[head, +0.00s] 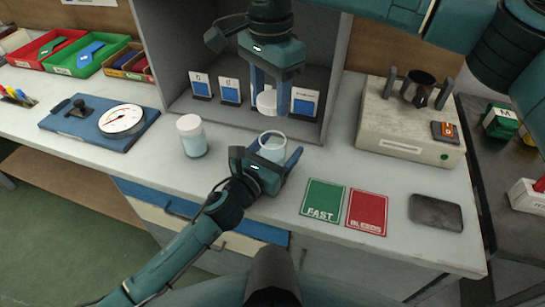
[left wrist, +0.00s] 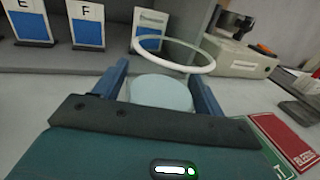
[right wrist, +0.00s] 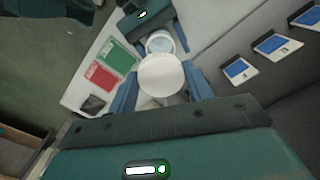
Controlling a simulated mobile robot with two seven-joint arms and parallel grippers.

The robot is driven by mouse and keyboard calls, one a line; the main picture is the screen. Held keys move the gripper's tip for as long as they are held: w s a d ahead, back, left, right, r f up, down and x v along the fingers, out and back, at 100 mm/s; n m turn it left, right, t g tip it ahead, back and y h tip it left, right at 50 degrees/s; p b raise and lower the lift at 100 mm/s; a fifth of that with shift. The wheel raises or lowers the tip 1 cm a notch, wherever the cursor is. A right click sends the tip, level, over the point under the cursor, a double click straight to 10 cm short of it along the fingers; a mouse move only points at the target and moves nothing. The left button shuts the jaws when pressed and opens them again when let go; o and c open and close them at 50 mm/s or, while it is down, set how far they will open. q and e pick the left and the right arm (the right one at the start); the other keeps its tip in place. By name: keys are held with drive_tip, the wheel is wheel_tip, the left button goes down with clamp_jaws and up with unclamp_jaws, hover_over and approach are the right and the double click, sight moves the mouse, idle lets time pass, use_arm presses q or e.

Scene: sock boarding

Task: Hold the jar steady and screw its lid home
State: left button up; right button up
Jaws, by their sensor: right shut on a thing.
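An open clear jar (head: 272,148) with pale blue contents stands upright on the bench. My left gripper (head: 279,158) has one finger on each side of this jar. In the left wrist view the jar (left wrist: 162,92) sits between the fingers, its round rim in sight, but I cannot tell if both fingers press on it. My right gripper (head: 270,98) points down and is shut on a white round lid (head: 266,102). The lid is above the jar and apart from it. In the right wrist view the lid (right wrist: 161,76) partly covers the jar (right wrist: 160,42).
A second jar (head: 192,137) with a white lid stands to the left. A dial gauge (head: 122,119) lies further left. Cards (head: 230,90) stand in the grey booth behind. Green (head: 323,200) and red (head: 367,211) cards and a dark pad (head: 436,212) lie at right.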

sight(270, 114)
use_arm(q)
drive_tip(key=c, duration=1.2)
use_arm(e)
drive_tip(key=shift+f, duration=2.5)
drive_tip(key=shift+f, duration=0.1)
drive_tip(key=shift+f, duration=0.8)
drive_tip(key=shift+f, duration=0.55)
